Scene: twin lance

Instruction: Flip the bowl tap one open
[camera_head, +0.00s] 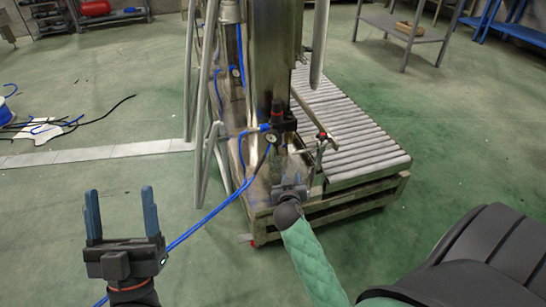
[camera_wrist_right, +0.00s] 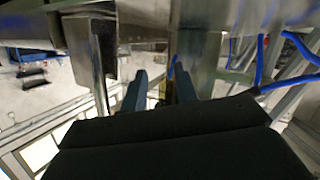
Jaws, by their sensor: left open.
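A small tap (camera_head: 322,139) with a red end shows on thin pipework beside the steel column in the head view. I cannot tell for sure that it is bowl tap one. My right gripper (camera_head: 290,190) is just below and left of it, low in front of the column, its fingers hard to make out there. In the right wrist view, my right gripper (camera_wrist_right: 161,75) has its two fingers apart, with a brass-coloured part (camera_wrist_right: 165,92) showing between or beyond them. Contact cannot be told. My left gripper (camera_head: 120,192) is open and empty, fingers up, at the lower left.
The steel column (camera_head: 272,60) stands on a low wheeled frame with a roller conveyor (camera_head: 350,130) at its right. A blue hose (camera_head: 215,213) runs from a black regulator (camera_head: 278,122) across the floor. Grey posts (camera_head: 203,100) stand left of the column.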

